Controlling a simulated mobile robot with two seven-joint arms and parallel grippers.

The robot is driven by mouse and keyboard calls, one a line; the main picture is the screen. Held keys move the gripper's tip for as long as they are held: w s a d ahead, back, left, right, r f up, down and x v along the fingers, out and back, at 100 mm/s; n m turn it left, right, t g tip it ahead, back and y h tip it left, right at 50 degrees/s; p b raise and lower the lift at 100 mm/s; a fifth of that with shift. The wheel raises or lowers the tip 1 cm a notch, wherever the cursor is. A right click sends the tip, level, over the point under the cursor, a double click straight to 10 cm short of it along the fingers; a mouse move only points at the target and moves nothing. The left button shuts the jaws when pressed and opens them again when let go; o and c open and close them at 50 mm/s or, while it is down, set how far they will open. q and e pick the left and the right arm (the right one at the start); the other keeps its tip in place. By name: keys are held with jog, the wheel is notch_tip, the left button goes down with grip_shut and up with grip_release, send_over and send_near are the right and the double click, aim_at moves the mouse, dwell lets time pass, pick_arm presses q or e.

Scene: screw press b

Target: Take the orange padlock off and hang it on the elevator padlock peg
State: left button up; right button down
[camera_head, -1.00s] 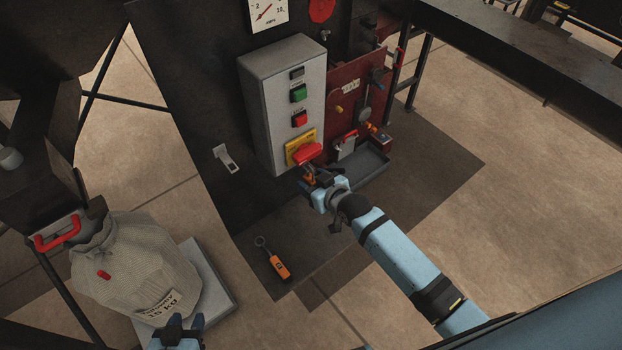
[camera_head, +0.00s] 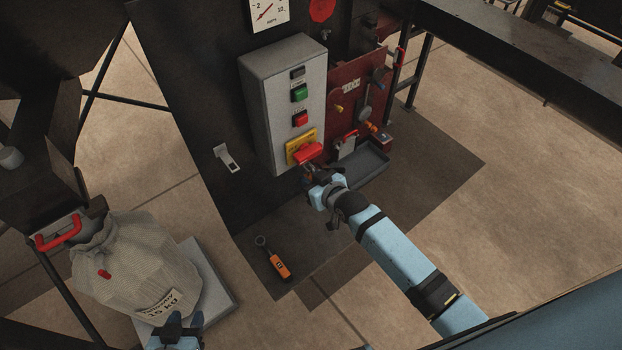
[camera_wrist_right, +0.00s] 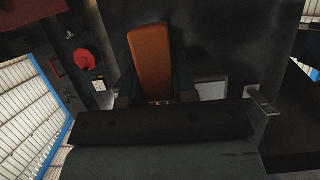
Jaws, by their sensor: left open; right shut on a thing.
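My right gripper (camera_head: 313,175) is just below the red switch handle (camera_head: 307,153) on the yellow plate of the grey control box. In the right wrist view its dark fingers are shut on an orange block (camera_wrist_right: 151,62), which looks like the body of the orange padlock. In the head view that padlock is mostly hidden by the gripper. Whether its shackle is still through the switch cannot be seen. The red board (camera_head: 352,100) right of the box carries several pegs and hanging items; which peg is the elevator one cannot be read. My left gripper (camera_head: 178,328) is open and empty beside the sack.
A grey tray (camera_head: 370,167) sits below the red board. A metal bracket (camera_head: 227,158) sticks out left of the box. A sack (camera_head: 135,265) stands on a pale platform at lower left.

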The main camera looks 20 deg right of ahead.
jog(key=shift+r+p, duration=0.95)
jog(key=shift+r, duration=0.1)
jog(key=shift+s+d, duration=0.1)
jog(key=shift+s, duration=0.1)
jog(key=shift+s+d+p, duration=0.25)
jog(key=shift+s+p, duration=0.25)
jog(key=shift+s, duration=0.1)
jog(key=shift+s+d+p, duration=0.2)
jog(key=shift+s+p, duration=0.3)
jog(key=shift+s, duration=0.05)
jog(key=shift+s, duration=0.1)
jog(key=s+p, duration=0.1)
jog(key=s+d+p, duration=0.1)
jog(key=s, duration=0.1)
dwell(0.9)
